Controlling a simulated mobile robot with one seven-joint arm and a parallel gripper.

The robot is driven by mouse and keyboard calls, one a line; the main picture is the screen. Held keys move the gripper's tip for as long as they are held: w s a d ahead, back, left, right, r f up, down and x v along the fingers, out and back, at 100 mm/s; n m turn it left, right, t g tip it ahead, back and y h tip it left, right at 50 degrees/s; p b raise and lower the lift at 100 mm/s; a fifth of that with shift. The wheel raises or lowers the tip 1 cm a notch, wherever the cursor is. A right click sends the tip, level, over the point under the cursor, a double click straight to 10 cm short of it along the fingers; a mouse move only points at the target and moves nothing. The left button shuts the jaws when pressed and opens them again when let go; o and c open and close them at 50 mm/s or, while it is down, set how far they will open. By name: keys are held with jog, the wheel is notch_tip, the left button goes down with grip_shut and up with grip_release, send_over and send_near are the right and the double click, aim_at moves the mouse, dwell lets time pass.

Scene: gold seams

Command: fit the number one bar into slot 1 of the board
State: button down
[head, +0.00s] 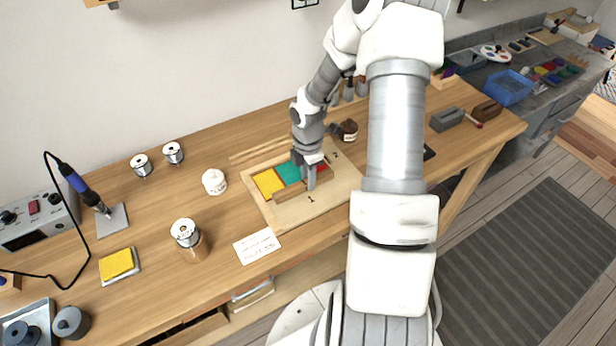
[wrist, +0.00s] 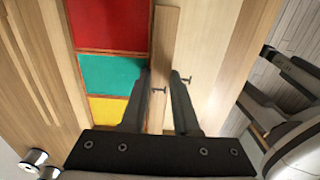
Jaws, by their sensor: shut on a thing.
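The wooden board (head: 338,186) lies on the bench with yellow, teal and red panels in it; it also shows in the wrist view (wrist: 215,30). A "1" is marked near its front edge and a "2" towards its far right. My gripper (head: 310,182) is over the board's front part, pointing down. The bar runs alongside the row of panels. I cannot tell whether it is in slot 1 or above it; the slot is not clearly visible.
A white label card (head: 257,246) lies in front of the board. A white jar (head: 214,182) stands left of it, and a dark jar (head: 348,130) behind it. Loose wooden strips (head: 265,148) lie along its back. A soldering station (head: 35,215) is far left.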

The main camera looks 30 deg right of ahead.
jog(key=shift+f, duration=0.3)
dwell(0.5)
dwell(0.6)
jog(key=c, duration=0.6)
grip_release()
jog(key=shift+o, duration=0.4)
jog(key=o, duration=0.4)
jog(key=shift+r, duration=0.15)
jog(key=shift+r+p, duration=3.15)
jog(key=shift+r, duration=0.25)
